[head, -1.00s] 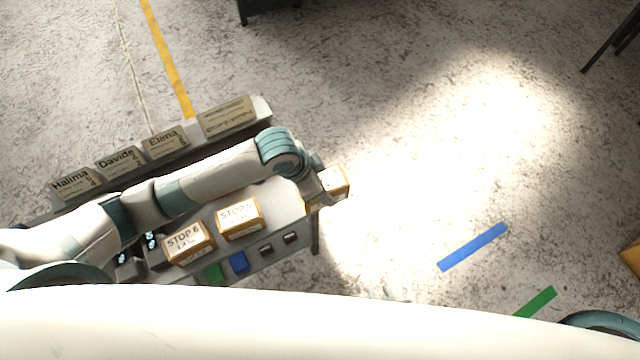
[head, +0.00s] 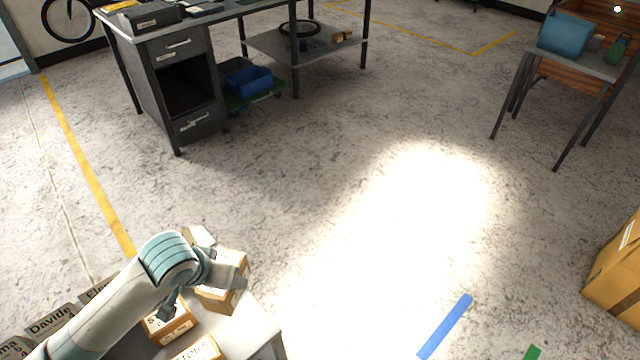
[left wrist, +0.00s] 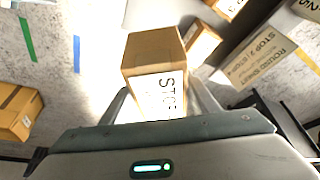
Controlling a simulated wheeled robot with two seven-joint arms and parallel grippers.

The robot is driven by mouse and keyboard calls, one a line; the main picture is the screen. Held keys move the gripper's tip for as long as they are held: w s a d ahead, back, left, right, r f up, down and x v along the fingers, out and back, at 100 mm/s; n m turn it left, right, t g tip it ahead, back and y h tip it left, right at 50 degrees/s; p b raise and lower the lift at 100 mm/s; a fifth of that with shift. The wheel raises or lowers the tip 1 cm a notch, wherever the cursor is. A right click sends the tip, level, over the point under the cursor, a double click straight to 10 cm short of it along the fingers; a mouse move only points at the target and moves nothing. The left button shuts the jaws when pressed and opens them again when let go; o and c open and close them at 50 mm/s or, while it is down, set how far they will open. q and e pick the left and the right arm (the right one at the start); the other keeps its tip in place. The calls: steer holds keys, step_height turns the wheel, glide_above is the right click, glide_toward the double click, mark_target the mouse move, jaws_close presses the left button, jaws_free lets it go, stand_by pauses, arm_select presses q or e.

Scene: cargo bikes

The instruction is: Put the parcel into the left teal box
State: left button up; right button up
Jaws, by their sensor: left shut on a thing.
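My left gripper (head: 222,272) is shut on a brown cardboard parcel (head: 232,292) above the near bench's far end. My right gripper is not in view.
Other labelled parcels (head: 172,325) stand on the near bench (head: 258,322), close to the held one, beside name cards (head: 50,322). A dark desk (head: 180,80) stands at the back. A large cardboard box (head: 615,270) is at right. The middle floor is clear.

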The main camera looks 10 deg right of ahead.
arm_select(q)
steer(key=a+r+n+y, duration=0.1)
steer(key=a+r+n, duration=0.3)
steer(key=a+r, duration=0.1)
steer(key=shift+w+a+r+y, duration=0.2)
steer(key=shift+w+a+y, duration=0.15)
steer(key=shift+a, duration=0.25)
steer(key=shift+d, duration=0.15)
